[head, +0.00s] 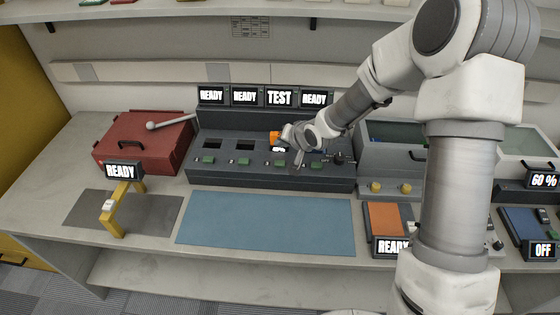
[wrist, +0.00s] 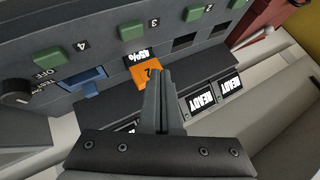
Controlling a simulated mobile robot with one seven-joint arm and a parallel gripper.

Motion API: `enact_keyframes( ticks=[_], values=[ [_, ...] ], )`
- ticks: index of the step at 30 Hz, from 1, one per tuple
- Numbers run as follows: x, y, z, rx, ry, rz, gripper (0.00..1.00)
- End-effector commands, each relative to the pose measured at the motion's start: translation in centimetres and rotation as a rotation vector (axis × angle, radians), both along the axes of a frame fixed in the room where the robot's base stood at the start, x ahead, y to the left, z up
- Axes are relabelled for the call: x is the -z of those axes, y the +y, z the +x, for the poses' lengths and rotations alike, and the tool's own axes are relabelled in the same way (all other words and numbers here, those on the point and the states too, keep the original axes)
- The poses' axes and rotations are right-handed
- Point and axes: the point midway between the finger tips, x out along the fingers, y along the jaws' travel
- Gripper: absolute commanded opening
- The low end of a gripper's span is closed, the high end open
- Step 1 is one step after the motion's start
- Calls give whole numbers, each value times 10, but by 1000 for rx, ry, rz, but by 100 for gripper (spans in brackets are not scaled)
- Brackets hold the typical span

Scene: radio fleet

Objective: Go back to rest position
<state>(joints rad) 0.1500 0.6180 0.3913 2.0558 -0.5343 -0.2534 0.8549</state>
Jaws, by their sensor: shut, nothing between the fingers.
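The orange radio also shows in the head view (head: 274,138). A blue radio (wrist: 83,82) sits in the slot by button 4. The other two slots look dark and empty. My arm hides part of the station's right side.
A red case (head: 140,140) stands left. A yellow stand (head: 122,205), a clear blue mat (head: 265,222) and an orange pad (head: 385,217) lie in front. Shelves run behind; a lidded bin (head: 390,158) stands right.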

Motion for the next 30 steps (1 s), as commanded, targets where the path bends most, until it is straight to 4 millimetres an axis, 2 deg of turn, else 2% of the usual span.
enact_keyframes(
  ticks=[8,11,14,23,30],
  values=[
    [-3,-2,0,0,-2,-9,0],
    [-14,-11,-3,1,-10,-51,0],
    [-36,-28,-11,4,-19,-131,0],
    [-115,-94,-62,30,-12,-394,0],
    [-167,-133,-126,52,27,-523,0]
  ],
)
